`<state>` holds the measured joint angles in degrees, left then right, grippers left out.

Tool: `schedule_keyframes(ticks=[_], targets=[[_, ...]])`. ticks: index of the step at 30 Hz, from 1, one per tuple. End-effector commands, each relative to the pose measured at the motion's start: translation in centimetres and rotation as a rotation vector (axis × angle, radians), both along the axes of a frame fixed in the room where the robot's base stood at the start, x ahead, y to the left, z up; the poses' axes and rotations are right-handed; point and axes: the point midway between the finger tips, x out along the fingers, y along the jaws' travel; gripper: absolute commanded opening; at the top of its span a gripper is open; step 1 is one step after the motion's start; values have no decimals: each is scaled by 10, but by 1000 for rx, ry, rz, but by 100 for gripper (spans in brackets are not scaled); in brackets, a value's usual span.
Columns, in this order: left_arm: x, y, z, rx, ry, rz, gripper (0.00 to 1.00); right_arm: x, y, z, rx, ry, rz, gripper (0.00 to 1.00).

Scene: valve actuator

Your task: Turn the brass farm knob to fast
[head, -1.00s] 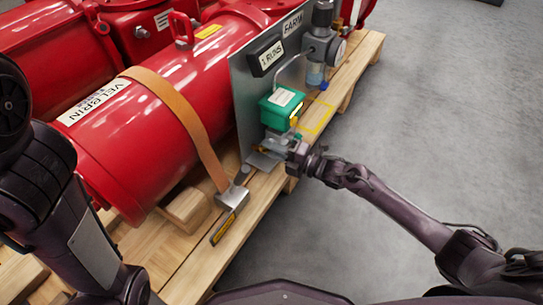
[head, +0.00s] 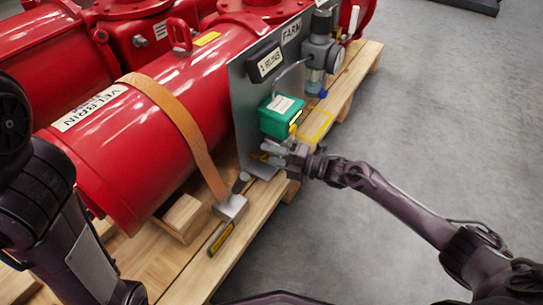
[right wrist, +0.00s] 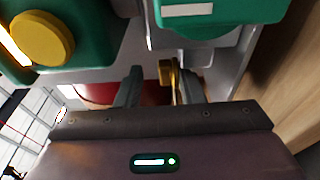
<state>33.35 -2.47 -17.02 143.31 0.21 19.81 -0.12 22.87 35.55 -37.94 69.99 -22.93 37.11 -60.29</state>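In the right wrist view, a small brass knob (right wrist: 167,74) stands between the two fingers of my right gripper (right wrist: 160,88). It is close to the right finger, with a visible gap to the left finger, so the gripper is open around it. In the head view my right gripper (head: 274,152) is at the lower edge of the grey panel (head: 245,105), just below the green box (head: 283,117). The knob is too small to make out there. I cannot read any fast marking. My left arm shows at the left, but its gripper is out of view.
A round yellow knob (right wrist: 42,38) sits on a green body in the right wrist view. A red cylinder (head: 140,150) with an orange strap (head: 185,120) lies on a wooden pallet (head: 240,235). A grey regulator (head: 322,50) is above the box.

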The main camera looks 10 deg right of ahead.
Motion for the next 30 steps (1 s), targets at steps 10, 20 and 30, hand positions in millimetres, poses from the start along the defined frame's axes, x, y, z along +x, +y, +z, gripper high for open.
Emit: schedule_keyframes(ticks=[10, 20, 30], targets=[[0, 0, 8, -1, 1, 0, 36, -7, -10, -2, -6, 9, -1, 35], [0, 0, 32, 0, 1, 0, 36, -37, -54, -1, -4, 8, 0, 35], [0, 0, 35, 0, 1, 1, 36, -44, -65, -3, -1, 4, 1, 35]])
